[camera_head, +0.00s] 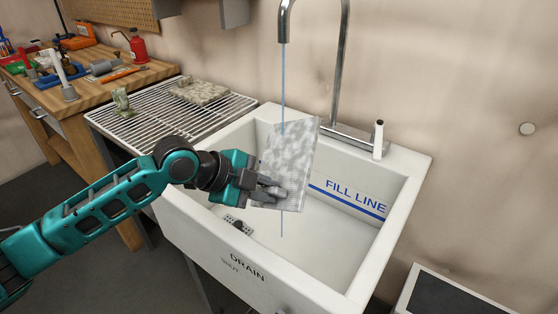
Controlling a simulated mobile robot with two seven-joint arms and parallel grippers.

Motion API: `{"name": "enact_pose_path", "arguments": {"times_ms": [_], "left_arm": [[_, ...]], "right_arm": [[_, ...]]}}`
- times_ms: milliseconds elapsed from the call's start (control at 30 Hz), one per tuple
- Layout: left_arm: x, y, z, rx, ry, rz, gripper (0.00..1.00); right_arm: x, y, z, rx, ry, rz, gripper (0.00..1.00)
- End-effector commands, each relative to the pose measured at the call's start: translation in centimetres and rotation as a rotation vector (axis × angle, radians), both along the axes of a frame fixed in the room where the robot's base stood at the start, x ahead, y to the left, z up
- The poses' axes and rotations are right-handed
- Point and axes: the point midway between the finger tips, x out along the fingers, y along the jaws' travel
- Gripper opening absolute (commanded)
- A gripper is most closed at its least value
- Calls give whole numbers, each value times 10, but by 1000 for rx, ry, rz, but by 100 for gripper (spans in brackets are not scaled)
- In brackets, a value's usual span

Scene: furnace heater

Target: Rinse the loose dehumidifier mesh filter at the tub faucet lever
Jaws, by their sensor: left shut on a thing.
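The mesh filter (288,155) is a thin grey-white mottled panel held upright and slightly tilted over the white tub (413,180). My left gripper (270,191) is shut on its lower left edge. A thin blue stream of water (283,85) falls from the faucet spout (284,30) toward the filter and shows again below it. I cannot tell exactly where the water meets the mesh. The faucet lever (378,138) stands upright on the tub's back right rim, apart from the gripper. My right gripper is not in view.
A wire rack (150,130) left of the tub holds a mottled block (201,92) and a small mottled piece (122,102). A wooden workbench (135,80) with tools stands behind. A dark-topped white box (450,295) is at lower right. The tub floor looks mostly clear.

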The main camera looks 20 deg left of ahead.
Motion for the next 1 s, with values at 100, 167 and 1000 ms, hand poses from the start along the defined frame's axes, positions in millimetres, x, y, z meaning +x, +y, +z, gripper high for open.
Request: {"name": "enact_pose_path", "arguments": {"times_ms": [100, 167, 1000], "left_arm": [[0, 0, 0, -1, -1, 0, 0], [0, 0, 0, -1, -2, 0, 0], [3, 6, 2, -2, -1, -1, 0]], "right_arm": [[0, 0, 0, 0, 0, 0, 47], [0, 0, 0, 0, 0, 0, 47], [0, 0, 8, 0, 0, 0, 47]]}}
